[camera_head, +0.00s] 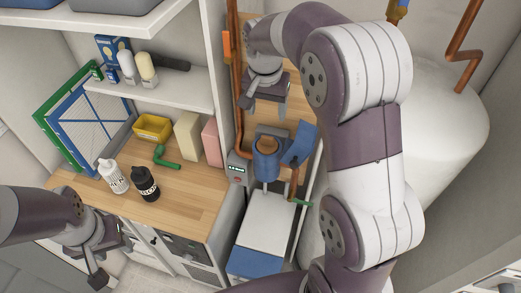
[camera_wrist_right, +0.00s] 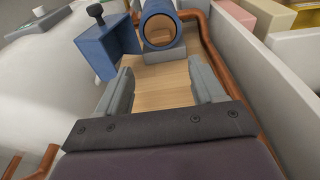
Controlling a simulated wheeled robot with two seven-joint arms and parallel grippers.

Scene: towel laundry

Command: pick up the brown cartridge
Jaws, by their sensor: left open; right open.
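A brown round face (camera_head: 266,144) shows inside the top of the upright blue housing (camera_head: 264,165); I cannot tell for sure that it is the brown cartridge. In the right wrist view the blue round housing (camera_wrist_right: 147,32) has a brownish inside, and no separate cartridge stands out. My right gripper (camera_head: 262,104) is open and empty, behind and above the housing. In its wrist view the two fingers (camera_wrist_right: 162,82) are apart with only wooden board between them, and the housing lies beyond the tips. My left gripper (camera_head: 112,262) is open at the lower left, in front of the counter.
A blue angled box (camera_head: 299,143) stands right beside the housing. Copper pipes (camera_head: 237,75) run close by. The wooden counter (camera_head: 190,200) holds white and black bottles, a yellow basket (camera_head: 152,128) and a green piece. A white tank (camera_head: 440,110) is at right.

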